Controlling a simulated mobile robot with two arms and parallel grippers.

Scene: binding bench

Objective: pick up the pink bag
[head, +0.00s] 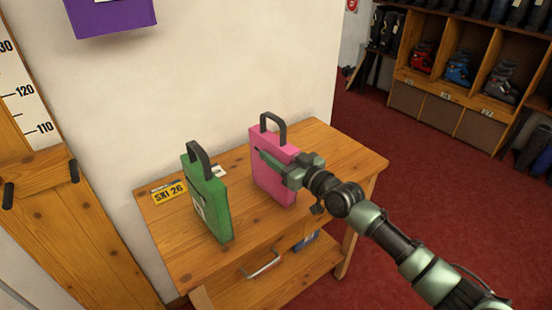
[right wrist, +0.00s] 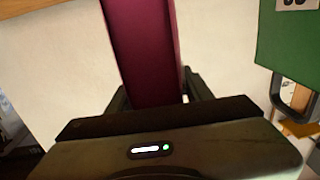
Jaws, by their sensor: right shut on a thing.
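The pink bag (head: 265,142), a flat upright case with a dark handle on top, is at the right part of the wooden bench top; whether its base touches the wood is hard to tell. My right gripper (head: 274,164) comes in from the right and is shut on the bag's body, below the handle. In the right wrist view the bag (right wrist: 140,45) shows as a dark magenta slab between the fingers of the gripper (right wrist: 158,97). My left gripper is not in view.
A green bag (head: 207,200) with a dark handle stands left of the pink one; it also shows in the right wrist view (right wrist: 290,45). A yellow "SKI 26" tag (head: 169,193) lies behind it. The bench (head: 340,158) has bare wood on the right. A purple object (head: 112,16) is on the wall.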

